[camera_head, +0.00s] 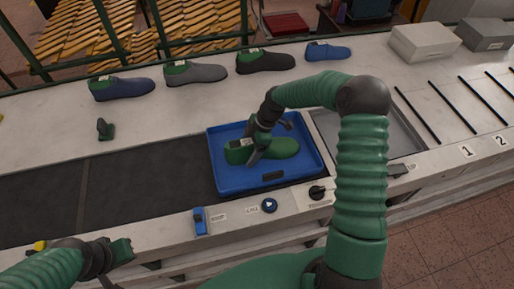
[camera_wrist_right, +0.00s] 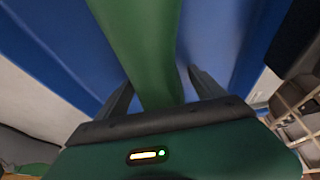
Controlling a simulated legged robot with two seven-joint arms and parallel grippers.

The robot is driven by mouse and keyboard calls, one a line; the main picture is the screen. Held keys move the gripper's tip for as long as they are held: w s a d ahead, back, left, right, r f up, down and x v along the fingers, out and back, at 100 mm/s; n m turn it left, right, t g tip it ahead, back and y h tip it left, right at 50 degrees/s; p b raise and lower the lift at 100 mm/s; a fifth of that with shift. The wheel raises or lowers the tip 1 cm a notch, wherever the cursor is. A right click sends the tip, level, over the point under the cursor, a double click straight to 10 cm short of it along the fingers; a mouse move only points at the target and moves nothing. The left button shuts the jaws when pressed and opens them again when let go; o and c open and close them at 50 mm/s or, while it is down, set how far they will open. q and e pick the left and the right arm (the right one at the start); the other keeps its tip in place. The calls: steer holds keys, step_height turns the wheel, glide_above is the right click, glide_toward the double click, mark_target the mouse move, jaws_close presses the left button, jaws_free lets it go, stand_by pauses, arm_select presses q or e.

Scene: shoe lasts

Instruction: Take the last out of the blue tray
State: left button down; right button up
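The blue tray (camera_head: 216,164) sits at the end of the dark belt in the head view. A green last (camera_head: 283,148) lies in it, its middle partly hidden by my right gripper (camera_head: 258,148). In the right wrist view the green last (camera_wrist_right: 150,50) runs between the two dark fingers of that gripper (camera_wrist_right: 160,85). Thin gaps seem to show between the fingers and the last, so the gripper looks open around it. My left gripper (camera_head: 118,254) is low at the left, away from the tray; its fingers are too unclear to read.
A grey sunken tray (camera_head: 402,138) adjoins the blue tray on the right. Several shoes, including a black one (camera_head: 265,62), line the back of the counter. A switch panel (camera_head: 270,205) runs along the front. The belt (camera_head: 150,180) is clear.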

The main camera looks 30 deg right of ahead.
steer(key=shift+s+d, duration=0.1)
steer(key=shift+d, duration=0.05)
steer(key=c, duration=0.7)
jaws_close()
